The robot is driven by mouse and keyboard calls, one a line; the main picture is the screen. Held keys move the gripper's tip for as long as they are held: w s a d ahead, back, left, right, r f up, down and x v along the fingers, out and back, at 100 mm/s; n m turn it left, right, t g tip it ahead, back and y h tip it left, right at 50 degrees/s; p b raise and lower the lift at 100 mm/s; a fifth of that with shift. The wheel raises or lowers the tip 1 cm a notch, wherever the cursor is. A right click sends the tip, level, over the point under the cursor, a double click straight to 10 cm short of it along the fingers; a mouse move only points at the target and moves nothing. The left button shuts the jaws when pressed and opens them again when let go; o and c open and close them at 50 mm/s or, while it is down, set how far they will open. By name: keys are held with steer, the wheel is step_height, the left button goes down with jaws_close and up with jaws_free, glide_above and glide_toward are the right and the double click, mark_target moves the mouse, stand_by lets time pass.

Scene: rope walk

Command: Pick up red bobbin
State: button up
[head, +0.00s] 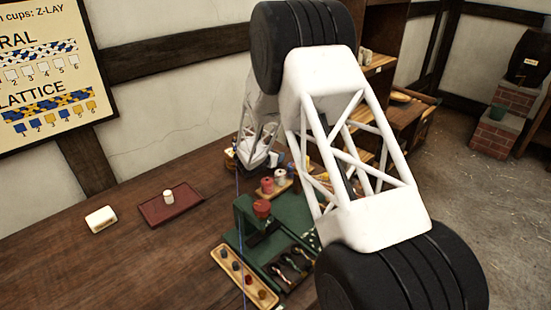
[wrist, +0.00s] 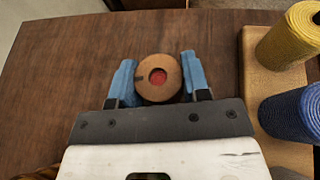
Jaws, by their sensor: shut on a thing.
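In the wrist view, my gripper (wrist: 158,65) has its two blue fingers on either side of a round wooden bobbin end with a red centre, which I take for the red bobbin (wrist: 144,84). The bobbin is seen end-on, so its sides are mostly hidden. The gripper is shut on it, over the brown table. In the head view my gripper (head: 262,159) is small and far off at the back of the table, beyond the green stand, and the held bobbin cannot be made out clearly.
A wooden rack (wrist: 258,75) right of the gripper carries a yellow spool (wrist: 288,36) and a blue spool (wrist: 292,112). In the head view, a green stand (head: 250,228), a wooden tray (head: 240,278) and a dark red tray (head: 185,212) are on the table. The left table area is mostly clear.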

step_height(320, 180, up, 9)
stand_by(0.5)
